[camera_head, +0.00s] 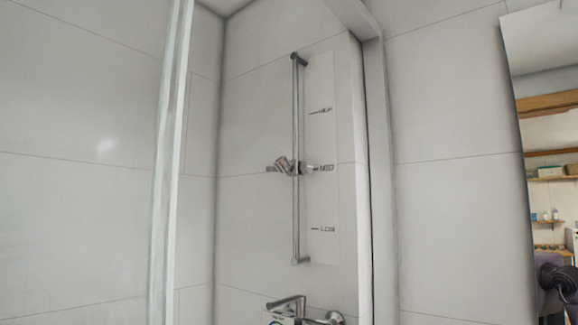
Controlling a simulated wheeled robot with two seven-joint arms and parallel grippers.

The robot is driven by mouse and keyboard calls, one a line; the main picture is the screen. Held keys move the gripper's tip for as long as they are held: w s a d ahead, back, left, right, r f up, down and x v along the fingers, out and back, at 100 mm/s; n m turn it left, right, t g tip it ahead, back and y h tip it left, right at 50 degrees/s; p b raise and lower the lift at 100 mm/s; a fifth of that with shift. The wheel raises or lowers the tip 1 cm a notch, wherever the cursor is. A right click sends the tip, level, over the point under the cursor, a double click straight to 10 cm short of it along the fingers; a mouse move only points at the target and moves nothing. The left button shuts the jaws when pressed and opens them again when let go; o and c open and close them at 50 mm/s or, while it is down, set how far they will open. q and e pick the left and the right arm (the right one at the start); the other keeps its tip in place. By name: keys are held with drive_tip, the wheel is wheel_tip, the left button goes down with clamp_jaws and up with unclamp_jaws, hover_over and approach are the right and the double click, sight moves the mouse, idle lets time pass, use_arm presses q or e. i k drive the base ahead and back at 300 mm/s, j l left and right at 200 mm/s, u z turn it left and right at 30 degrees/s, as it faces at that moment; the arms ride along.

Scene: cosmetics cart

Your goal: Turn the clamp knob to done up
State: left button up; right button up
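A vertical chrome rail (296,215) is fixed to the tiled wall of a narrow alcove. A chrome slider clamp (283,164) sits on the rail about halfway up, level with the middle mark. A small rounded chrome piece, which looks like the clamp knob (308,168), sticks out on the right side of the rail. It is too small to tell how tight it is. Neither of my grippers can be made out in this view.
A pale strip (322,85) with three marks runs beside the rail. Chrome fittings (288,305) show at the bottom edge. A pale upright post (168,190) stands at left. At right, a panel or opening shows wooden shelves (556,178) and a dark rounded object (556,278), unclear.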

sight(306, 166)
drive_tip(key=l+u, duration=0.2)
drive_tip(key=u, duration=0.2)
drive_tip(key=k+l+u, duration=0.1)
drive_tip(key=u, duration=0.25)
drive_tip(key=l+u, duration=0.2)
drive_tip(key=u, duration=0.2)
drive_tip(key=k+l+u, duration=0.1)
drive_tip(key=u, duration=0.3)
drive_tip(key=k+l, duration=0.15)
